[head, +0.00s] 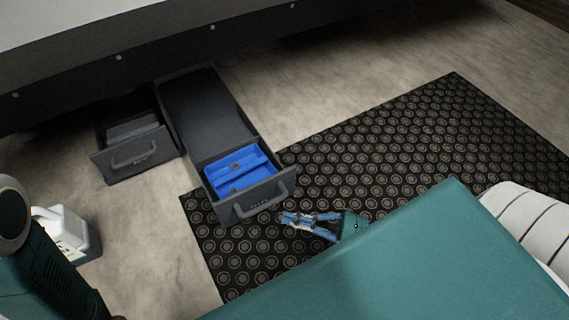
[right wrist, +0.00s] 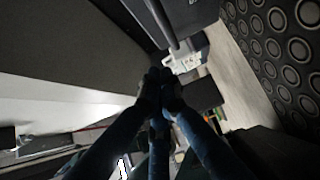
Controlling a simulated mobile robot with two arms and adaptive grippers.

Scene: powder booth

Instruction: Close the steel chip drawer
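Two dark grey drawers stand open under the long machine body in the head view. The right drawer (head: 233,211) is pulled far out, with blue contents (head: 240,171) inside. The left drawer (head: 109,165) is out a shorter way. Their front labels are too small to read surely, so I cannot tell which is the steel chip drawer. My right gripper (head: 286,216) is just in front of the right drawer's handle (head: 262,205), apparently apart from it. In the right wrist view its blue fingers (right wrist: 160,76) meet at the tips, with nothing seen between them. My left gripper is out of view.
A black mat with ring pattern (head: 400,130) covers the floor at the right, partly under the right drawer. A white jug (head: 72,235) stands on the floor at the left. The machine's lower edge (head: 165,70) overhangs the drawers. Bare floor lies between jug and mat.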

